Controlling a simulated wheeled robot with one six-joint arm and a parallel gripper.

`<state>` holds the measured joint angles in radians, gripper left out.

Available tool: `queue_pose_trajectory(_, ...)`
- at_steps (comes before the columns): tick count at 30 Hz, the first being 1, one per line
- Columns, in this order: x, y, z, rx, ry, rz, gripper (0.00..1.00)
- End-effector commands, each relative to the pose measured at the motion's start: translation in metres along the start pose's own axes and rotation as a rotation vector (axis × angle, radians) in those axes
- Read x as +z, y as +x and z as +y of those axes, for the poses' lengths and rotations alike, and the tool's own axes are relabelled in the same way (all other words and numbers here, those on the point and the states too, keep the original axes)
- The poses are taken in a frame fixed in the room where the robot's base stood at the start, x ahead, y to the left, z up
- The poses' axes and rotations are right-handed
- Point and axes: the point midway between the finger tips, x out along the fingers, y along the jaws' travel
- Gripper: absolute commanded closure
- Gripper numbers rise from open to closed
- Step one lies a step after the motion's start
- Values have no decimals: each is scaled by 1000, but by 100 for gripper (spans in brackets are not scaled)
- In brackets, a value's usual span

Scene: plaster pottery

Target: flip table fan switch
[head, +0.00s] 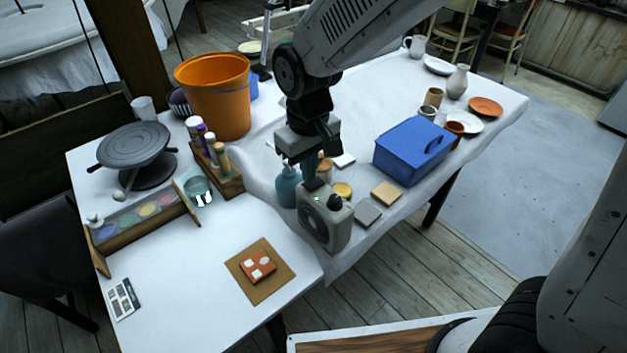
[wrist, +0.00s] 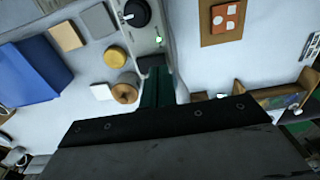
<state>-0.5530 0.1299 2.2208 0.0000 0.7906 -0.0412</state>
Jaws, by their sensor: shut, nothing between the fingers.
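The table fan (head: 325,228) is a small beige box with a round dark grille on its front, standing near the table's front edge. Its top also shows in the wrist view (wrist: 147,38), with a round black knob (wrist: 137,13), a small green light (wrist: 158,40) and a dark block (wrist: 150,61) that looks like the switch. My gripper (head: 312,184) is shut and empty, pointing down over the fan's top. In the wrist view its dark green fingers (wrist: 156,74) end beside the dark block. I cannot tell whether they touch it or which way the switch is set.
A blue toolbox (head: 402,155) stands to the right of the fan. A teal bottle (head: 287,188), a yellow-lidded jar (head: 343,190) and flat tiles (head: 386,193) are close by. An orange bucket (head: 215,98) stands behind left.

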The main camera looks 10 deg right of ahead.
Motion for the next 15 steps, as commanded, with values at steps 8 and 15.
queue_pose_trajectory(8,0,4,0,0,0,0,100)
queue_pose_trajectory(15,0,8,0,0,0,-1,100)
